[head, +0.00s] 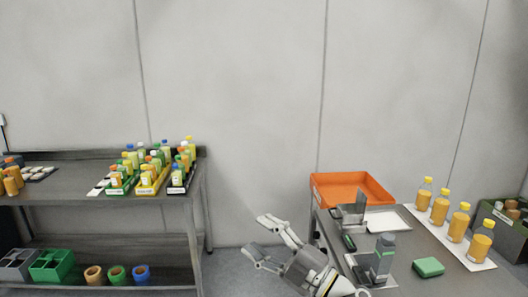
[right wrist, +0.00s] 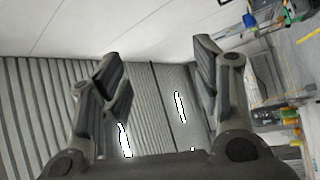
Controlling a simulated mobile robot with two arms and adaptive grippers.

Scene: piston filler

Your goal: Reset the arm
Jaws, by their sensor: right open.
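My right gripper (head: 268,240) is in the lower middle of the head view, over the gap between the two tables. Its fingers are spread and nothing is between them. In the right wrist view the same gripper (right wrist: 160,85) is open and empty, with a grey ribbed surface and a pale wall beyond the fingers. It is apart from the table on the right. My left gripper does not show in either view.
The right table (head: 460,284) holds an orange tray (head: 350,185), a grey device (head: 382,260), a green block (head: 428,267) and several orange bottles (head: 439,207). Floor between the tables is clear.

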